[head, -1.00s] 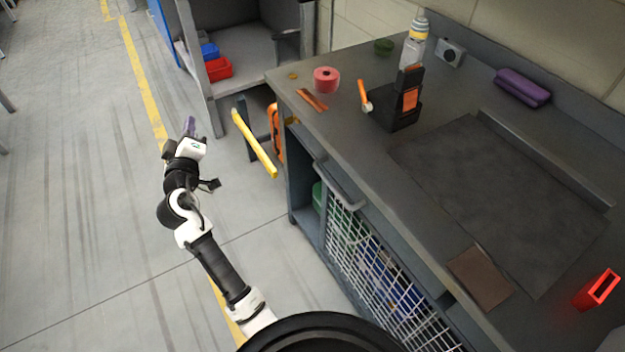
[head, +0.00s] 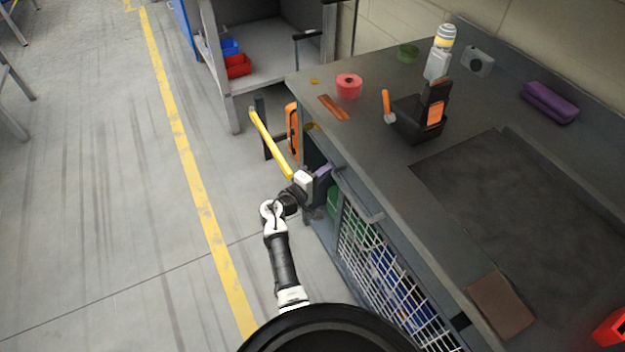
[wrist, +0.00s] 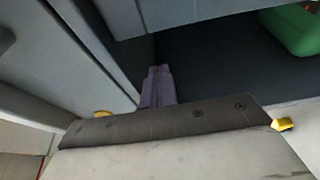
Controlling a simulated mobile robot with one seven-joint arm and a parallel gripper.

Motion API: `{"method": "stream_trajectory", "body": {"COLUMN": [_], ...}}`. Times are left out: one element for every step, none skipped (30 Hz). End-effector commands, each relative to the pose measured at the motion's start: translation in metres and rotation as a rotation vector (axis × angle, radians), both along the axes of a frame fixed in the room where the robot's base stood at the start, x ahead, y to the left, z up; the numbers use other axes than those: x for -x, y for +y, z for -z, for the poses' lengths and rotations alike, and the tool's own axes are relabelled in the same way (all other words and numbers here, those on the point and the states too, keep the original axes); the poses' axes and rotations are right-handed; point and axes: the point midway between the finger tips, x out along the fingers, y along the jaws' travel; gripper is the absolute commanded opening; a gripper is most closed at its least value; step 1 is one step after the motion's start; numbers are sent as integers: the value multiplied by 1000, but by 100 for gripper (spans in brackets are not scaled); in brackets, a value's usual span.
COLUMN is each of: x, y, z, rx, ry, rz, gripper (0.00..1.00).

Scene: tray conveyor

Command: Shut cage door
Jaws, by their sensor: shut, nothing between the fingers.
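The cage door (head: 385,275) is a white wire mesh panel on the front of the workbench, with blue and green items behind it. I cannot tell for sure whether it is fully shut. My gripper (head: 322,180) has purple fingers and is shut and empty at the bench front, left of the mesh, by the upper part of the open bay. In the wrist view my gripper (wrist: 158,78) points into a dark bay with grey panels at the left. A green item (wrist: 295,30) sits in that bay at the upper right.
A grey bar handle (head: 358,198) runs along the bench front above the mesh. A yellow bar (head: 270,143) and an orange object (head: 292,128) stand left of the bench. The bench top (head: 400,165) carries a black holder (head: 412,120).

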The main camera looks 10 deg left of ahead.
Motion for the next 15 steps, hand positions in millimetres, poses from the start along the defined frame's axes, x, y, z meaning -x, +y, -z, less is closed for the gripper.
{"method": "stream_trajectory", "body": {"x": [-8, 1, 7, 10, 13, 17, 19, 21, 23, 25, 26, 27, 27, 28, 28], "y": [-8, -9, -13, -15, -17, -19, -21, -22, -24, -25, -26, -27, -27, -27, -27], "z": [-2, -2, -2, -2, -2, -2, -2, -1, -1, -1, -1, -1, -1, -1, 0], "rx": [-1, 0, 0, 0, 0, -1, 0, 0, 0, 0, 0, -1, -1, -1, -1], "ry": [1, 4, 4, 2, 2, 1, 1, 1, 1, 0, 0, -1, -1, -1, -1], "rz": [4, 1, 0, 0, -1, -1, -1, -1, -1, -1, -1, -1, -1, -1, -1], "gripper": [0, 0, 0, 0, 0, 0, 0, 0, 0, 0, 0, 0, 0, 0, 0]}}
